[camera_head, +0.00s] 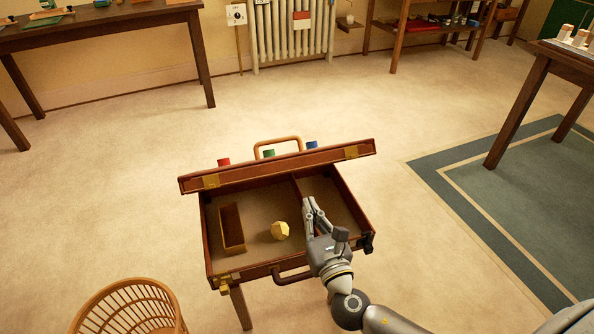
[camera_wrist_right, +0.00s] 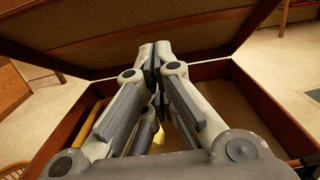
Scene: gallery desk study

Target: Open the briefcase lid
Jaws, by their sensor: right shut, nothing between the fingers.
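The brown briefcase (camera_head: 206,245) stands on a small stand, its inside exposed. Its lid (camera_head: 275,167) is raised at the far side, with its edge facing me; the lid's underside (camera_wrist_right: 120,35) fills the top of the right wrist view. A front handle (camera_head: 292,277) and a brass latch (camera_head: 228,282) show on the near side. My right gripper (camera_head: 308,204) is shut and empty over the right part of the case; in the wrist view its fingertips (camera_wrist_right: 154,52) appear in front of the lid's underside. Whether they touch it I cannot tell. My left gripper is out of view.
Inside the case are a narrow open box (camera_head: 232,230) and a yellow faceted lump (camera_head: 280,230). Red, green and blue objects show behind the lid. A wicker basket (camera_head: 130,308) stands at lower left. Tables stand at upper left and right; the floor between is clear.

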